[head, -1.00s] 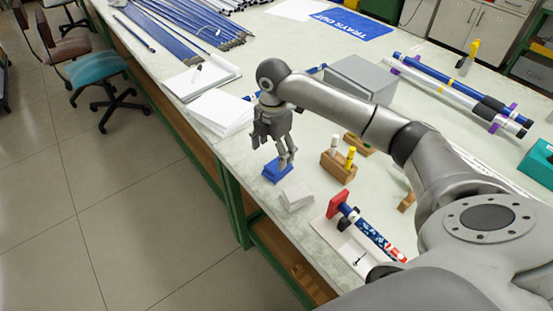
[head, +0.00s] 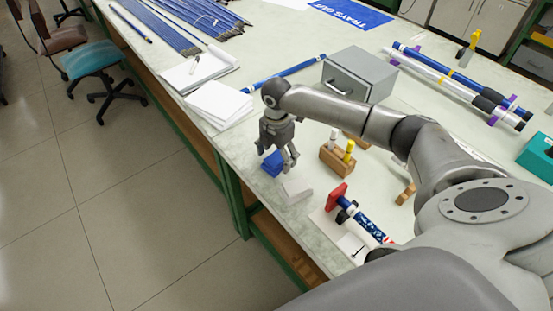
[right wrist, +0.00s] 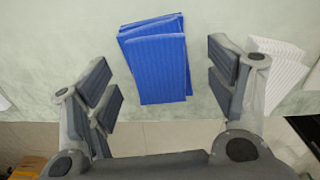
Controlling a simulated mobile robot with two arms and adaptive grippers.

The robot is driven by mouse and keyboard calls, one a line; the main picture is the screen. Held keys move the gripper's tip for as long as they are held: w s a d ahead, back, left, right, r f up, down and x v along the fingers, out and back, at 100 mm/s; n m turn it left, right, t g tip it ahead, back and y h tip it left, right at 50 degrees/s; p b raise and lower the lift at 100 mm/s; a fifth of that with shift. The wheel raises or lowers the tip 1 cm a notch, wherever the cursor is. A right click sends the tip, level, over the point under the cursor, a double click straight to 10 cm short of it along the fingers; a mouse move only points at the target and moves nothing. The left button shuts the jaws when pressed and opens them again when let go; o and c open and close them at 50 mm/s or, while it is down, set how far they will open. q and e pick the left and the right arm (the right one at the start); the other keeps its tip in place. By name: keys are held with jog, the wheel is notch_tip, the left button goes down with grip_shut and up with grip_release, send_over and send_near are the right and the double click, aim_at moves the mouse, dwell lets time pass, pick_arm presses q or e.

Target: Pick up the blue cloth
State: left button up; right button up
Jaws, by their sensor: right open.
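The blue cloth (head: 272,163) lies folded in a small stack near the front edge of the bench. In the right wrist view the blue cloth (right wrist: 158,65) shows ahead of the fingers, between their lines and apart from them. My right gripper (head: 278,162) is open and empty, close above the cloth. Its two spread fingers also show in the right wrist view (right wrist: 165,85). My left gripper is not in view.
A white folded cloth (head: 295,190) lies just right of the blue one. A wooden block with markers (head: 337,160), a grey metal box (head: 358,75), stacked papers (head: 219,104) and a red-ended rod fixture (head: 337,197) stand nearby. The bench edge is close.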

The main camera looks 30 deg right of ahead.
jog(key=shift+f, duration=0.55)
jog(key=c, duration=1.1)
jog(key=shift+r, duration=0.15)
jog(key=shift+w+r, duration=0.1)
jog(key=shift+r, duration=0.45)
jog(key=s+a+r, duration=0.2)
jog(key=s+r, duration=0.2)
jog(key=s+a+r+b, duration=0.1)
jog(key=s+a+r, duration=0.1)
jog(key=s+r, duration=0.1)
jog(key=s+a+r, duration=0.2)
jog(key=s+r, duration=0.2)
jog(key=s, duration=0.1)
jog(key=shift+s+r, duration=0.35)
jog(key=shift+s, duration=0.05)
